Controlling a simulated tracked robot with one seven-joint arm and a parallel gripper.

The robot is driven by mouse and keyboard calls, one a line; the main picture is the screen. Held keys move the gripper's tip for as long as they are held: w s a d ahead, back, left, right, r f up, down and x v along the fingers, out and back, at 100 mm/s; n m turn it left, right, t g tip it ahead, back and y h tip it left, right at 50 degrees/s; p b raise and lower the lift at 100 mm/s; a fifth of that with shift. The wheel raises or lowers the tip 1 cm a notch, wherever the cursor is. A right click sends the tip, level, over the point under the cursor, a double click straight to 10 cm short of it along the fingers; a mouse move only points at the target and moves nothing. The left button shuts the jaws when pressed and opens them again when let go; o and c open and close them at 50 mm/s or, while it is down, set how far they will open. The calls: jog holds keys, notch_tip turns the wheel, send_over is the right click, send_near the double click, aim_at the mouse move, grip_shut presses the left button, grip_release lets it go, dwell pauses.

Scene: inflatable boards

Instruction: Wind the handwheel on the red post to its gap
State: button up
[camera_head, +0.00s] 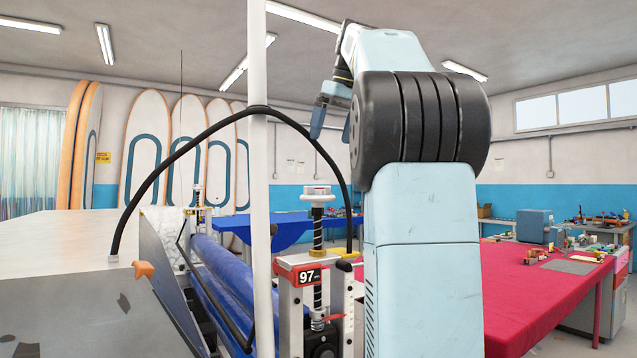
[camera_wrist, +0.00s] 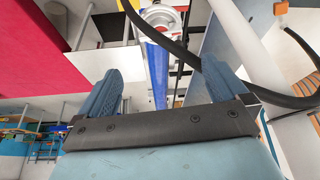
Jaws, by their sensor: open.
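The handwheel (camera_head: 318,193) is a white disc with red on it, on top of a dark threaded screw. The screw runs down between two pale uprights of a post (camera_head: 285,312) that carries a red display reading 97. My gripper (camera_head: 332,120) is up and left of my arm's big joint, above the handwheel and apart from it. In the wrist view my gripper (camera_wrist: 162,72) has its two blue fingers wide apart with nothing between them. The handwheel (camera_wrist: 162,16) shows beyond the fingertips, near the top edge. The post's gap is too unclear to tell.
A white pole (camera_head: 260,160) and an arching black hose (camera_head: 170,150) stand close to the post. Blue rollers (camera_head: 222,285) lie to the left. A similar post (camera_head: 197,200) is farther back. A red-covered table (camera_head: 535,290) is at right.

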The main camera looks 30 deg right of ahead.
jog(key=x, duration=1.3)
jog(key=shift+f, duration=0.15)
jog(key=c, duration=0.8)
jog(key=shift+n+y, duration=0.4)
jog(key=shift+n, duration=0.6)
jog(key=o, duration=0.8)
